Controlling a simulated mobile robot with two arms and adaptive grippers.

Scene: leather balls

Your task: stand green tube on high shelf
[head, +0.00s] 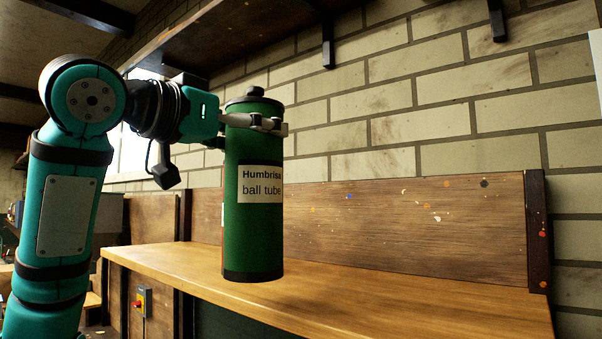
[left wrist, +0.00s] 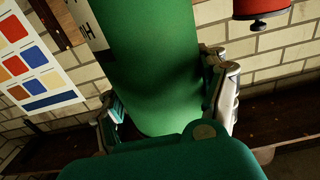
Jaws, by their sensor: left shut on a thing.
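The green tube (head: 253,215) is upright, with a dark knobbed lid and a white "Humbrisa ball tube" label. My left gripper (head: 268,124) is shut around it just below the lid, coming from the left. The left wrist view shows the green tube (left wrist: 150,60) between both fingers. The tube's base shows in front of the wooden bench top; I cannot tell whether it touches. The high shelf (head: 225,38) runs along the brick wall at the top, above the tube; its upper side is hidden. My right gripper is not in view.
The bench top (head: 400,290) looks bare right of the tube, with a paint-spotted backboard (head: 400,215) behind. Black brackets (head: 328,45) hang under the shelf. A red object with a black knob (left wrist: 262,8) and a colour chart (left wrist: 35,65) show in the left wrist view.

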